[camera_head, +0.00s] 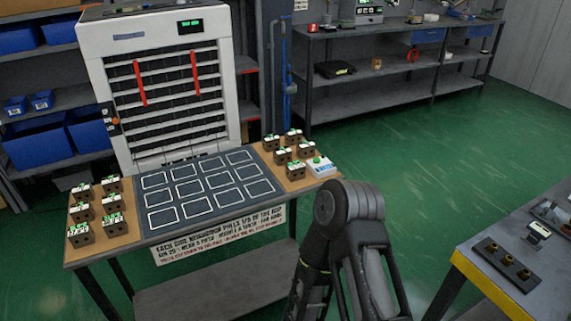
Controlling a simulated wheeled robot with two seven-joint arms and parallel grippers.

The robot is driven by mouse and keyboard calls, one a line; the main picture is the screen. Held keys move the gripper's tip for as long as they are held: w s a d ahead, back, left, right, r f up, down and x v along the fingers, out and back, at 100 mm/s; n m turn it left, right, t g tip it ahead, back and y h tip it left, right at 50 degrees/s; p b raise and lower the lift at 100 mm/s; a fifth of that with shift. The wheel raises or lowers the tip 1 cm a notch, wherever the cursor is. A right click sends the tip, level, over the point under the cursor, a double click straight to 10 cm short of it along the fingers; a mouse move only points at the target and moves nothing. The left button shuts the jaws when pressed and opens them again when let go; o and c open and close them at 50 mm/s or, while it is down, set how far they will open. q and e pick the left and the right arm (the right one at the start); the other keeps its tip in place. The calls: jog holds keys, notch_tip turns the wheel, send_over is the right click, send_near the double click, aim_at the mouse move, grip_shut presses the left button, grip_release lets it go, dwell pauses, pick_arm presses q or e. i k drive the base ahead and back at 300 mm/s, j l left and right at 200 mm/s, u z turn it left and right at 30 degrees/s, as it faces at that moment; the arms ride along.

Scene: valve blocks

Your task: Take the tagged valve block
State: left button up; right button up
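Several small dark blocks with white and green tags on top stand in two groups on the wooden table (100,247): one group (113,224) at its left end, the other (295,171) at its right end. The tag print is too small to read. A longer dark block with brass-coloured ports (508,262) lies on the right-hand table. A small dark item with a white label (538,231) lies beyond it. I cannot tell which one the task means. A dark arm of mine rises at the bottom centre; neither gripper's fingertips show.
A dark mat with white-outlined rectangles (208,190) fills the table's middle, without blocks on it. A white slotted cabinet (165,85) stands behind it. Green floor (420,180) is open between the tables.

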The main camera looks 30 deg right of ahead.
aim_at(115, 225)
jog(key=i+l, duration=0.75)
jog(key=l+z, duration=0.05)
jog(key=l, duration=0.1)
